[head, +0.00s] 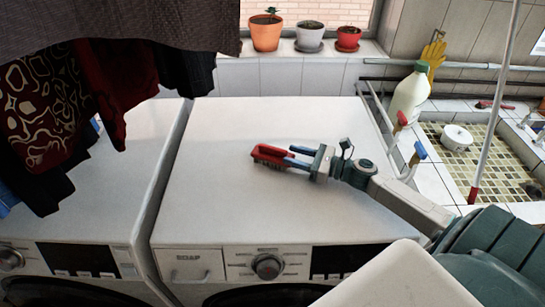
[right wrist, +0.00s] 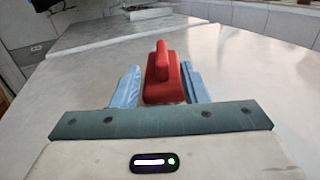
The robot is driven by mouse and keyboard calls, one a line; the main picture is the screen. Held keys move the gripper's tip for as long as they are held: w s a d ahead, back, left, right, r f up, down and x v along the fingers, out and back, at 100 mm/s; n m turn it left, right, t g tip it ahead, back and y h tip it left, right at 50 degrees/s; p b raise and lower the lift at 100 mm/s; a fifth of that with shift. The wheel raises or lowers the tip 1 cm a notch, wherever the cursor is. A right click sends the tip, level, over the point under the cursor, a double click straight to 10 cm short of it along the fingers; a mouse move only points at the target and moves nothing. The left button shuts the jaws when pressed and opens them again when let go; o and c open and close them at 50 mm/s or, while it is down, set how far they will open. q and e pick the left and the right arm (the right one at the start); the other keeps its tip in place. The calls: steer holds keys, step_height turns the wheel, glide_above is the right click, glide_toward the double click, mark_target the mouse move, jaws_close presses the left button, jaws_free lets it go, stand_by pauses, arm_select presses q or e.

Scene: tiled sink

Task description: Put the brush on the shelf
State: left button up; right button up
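The red brush (head: 268,152) with dark bristles lies on the white top of the right-hand washing machine (head: 230,205). My right gripper (head: 292,157) reaches in from the right, with its blue fingers at the brush's near end. In the right wrist view the brush (right wrist: 168,75) lies between the two fingers (right wrist: 160,88). There is a visible gap on the left finger's side, and the right finger is close beside the brush. The fingers are open. My left gripper is out of view. Which surface is the shelf is unclear; a window ledge (head: 285,47) runs along the back.
Potted plants (head: 266,32) stand on the ledge. Dark clothes (head: 45,120) hang at the left over the other machine. A white bottle (head: 409,95), yellow gloves (head: 434,52) and a tiled sink (head: 480,160) are at the right. The machine top around the brush is clear.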

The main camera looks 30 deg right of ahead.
mark_target(278, 148)
steer(key=shift+w+a+r, duration=0.1)
steer(key=shift+w+a, duration=0.1)
steer(key=shift+w, duration=0.1)
steer(key=shift+w+a+r+p, duration=0.1)
steer(key=shift+w+p, duration=0.05)
steer(key=shift+p, duration=0.25)
steer(key=p+x, duration=0.3)
steer(key=shift+w, duration=0.4)
steer(key=shift+w+a, duration=0.35)
steer(key=shift+f, duration=0.2)
steer(key=shift+c, duration=0.7)
jaws_close()
